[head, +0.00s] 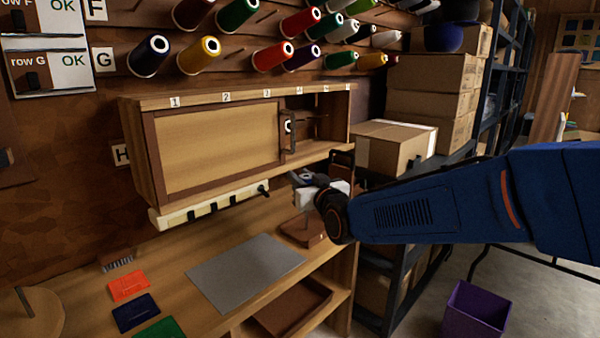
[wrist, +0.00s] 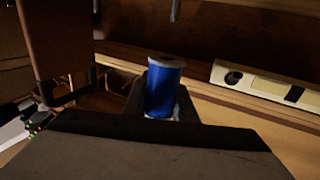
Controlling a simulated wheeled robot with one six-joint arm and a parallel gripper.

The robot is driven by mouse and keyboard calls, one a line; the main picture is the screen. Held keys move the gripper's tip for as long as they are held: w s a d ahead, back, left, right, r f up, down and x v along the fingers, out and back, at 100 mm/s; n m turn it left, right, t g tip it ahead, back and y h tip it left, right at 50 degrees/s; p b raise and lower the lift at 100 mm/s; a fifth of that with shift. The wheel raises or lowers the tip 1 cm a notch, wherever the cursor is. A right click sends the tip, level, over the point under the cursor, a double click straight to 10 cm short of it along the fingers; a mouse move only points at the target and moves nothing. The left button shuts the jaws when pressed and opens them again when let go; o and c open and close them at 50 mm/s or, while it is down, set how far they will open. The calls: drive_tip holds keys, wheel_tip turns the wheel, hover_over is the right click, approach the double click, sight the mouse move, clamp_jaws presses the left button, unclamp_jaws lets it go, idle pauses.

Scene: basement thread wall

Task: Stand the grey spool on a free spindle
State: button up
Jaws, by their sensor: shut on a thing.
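In the wrist view a blue spool (wrist: 164,88) with pale ends stands roughly upright between the dark fingers of my gripper (wrist: 163,100). My gripper is shut on it. No spool that is clearly grey shows in the wrist view. In the head view my gripper (head: 308,182) is just below the right part of the wall cabinet (head: 160,197), and the spool in it cannot be made out. Two thin grey pegs, one a peg (wrist: 175,10) above the spool, show at the top of the wrist view; I cannot tell whether they are spindles.
A tan panel (head: 220,145) covers the cabinet's left part; its right part is open. A pale level-like bar (head: 215,205) lies under it. Coloured spools, including an orange-red one (head: 272,57), hang above. Cardboard boxes (head: 395,147) stand right. A grey mat (head: 245,272) lies on the bench.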

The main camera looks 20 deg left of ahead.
drive_tip(key=shift+f, duration=4.3)
drive_tip(key=shift+d+f, duration=0.1)
drive_tip(key=shift+f, duration=0.2)
drive_tip(key=shift+s, duration=0.1)
drive_tip(key=o, duration=1.1)
